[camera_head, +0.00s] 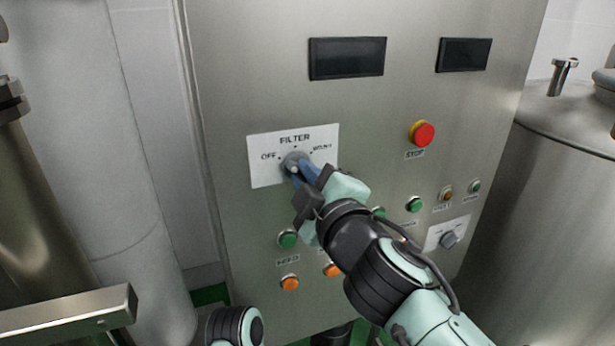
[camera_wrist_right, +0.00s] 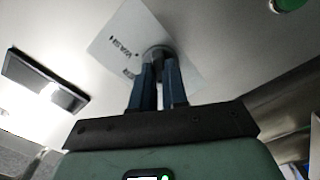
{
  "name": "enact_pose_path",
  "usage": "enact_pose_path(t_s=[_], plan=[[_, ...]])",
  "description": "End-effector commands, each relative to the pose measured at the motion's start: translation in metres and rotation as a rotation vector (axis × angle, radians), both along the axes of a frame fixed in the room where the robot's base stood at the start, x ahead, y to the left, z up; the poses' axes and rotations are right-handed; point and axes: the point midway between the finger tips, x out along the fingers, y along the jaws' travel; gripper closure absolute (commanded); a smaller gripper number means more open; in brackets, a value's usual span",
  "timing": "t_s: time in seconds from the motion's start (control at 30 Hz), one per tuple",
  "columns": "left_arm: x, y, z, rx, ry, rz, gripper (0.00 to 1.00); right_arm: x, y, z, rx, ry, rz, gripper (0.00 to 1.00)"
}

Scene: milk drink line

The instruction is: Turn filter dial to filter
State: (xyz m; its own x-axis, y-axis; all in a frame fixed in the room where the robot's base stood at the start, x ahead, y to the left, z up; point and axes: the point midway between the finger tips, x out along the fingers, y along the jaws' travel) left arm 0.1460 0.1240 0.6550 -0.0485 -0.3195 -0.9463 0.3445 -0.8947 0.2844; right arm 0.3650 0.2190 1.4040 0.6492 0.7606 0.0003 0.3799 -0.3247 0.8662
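The filter dial (camera_head: 293,160) is a small grey knob on a white label plate (camera_head: 262,172) on the steel control panel. The plate reads OFF at left, FILTER at top and what looks like WASH at right. My right gripper (camera_head: 297,172) is at the dial, its blue fingers reaching it from the lower right. In the right wrist view the fingertips (camera_wrist_right: 158,62) sit on both sides of the dial (camera_wrist_right: 158,50), closed on its grip. The fingers cover much of the knob, so I cannot tell where it points. My left gripper is out of view.
A red stop button (camera_head: 422,134) is right of the dial. Green (camera_head: 288,239) and orange (camera_head: 290,283) buttons are below, near my right arm. Another grey dial (camera_head: 449,239) is at lower right. Dark displays (camera_head: 347,58) are above. A steel tank (camera_head: 565,170) stands at right.

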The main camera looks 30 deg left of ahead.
Motion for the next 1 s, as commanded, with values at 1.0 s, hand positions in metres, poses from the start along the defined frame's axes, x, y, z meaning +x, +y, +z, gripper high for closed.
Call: enact_pose_path(t_s=[1.0], plan=[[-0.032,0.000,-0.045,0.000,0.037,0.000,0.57,-0.001,0.001,-0.004,0.356,0.418,0.000,1.00]])
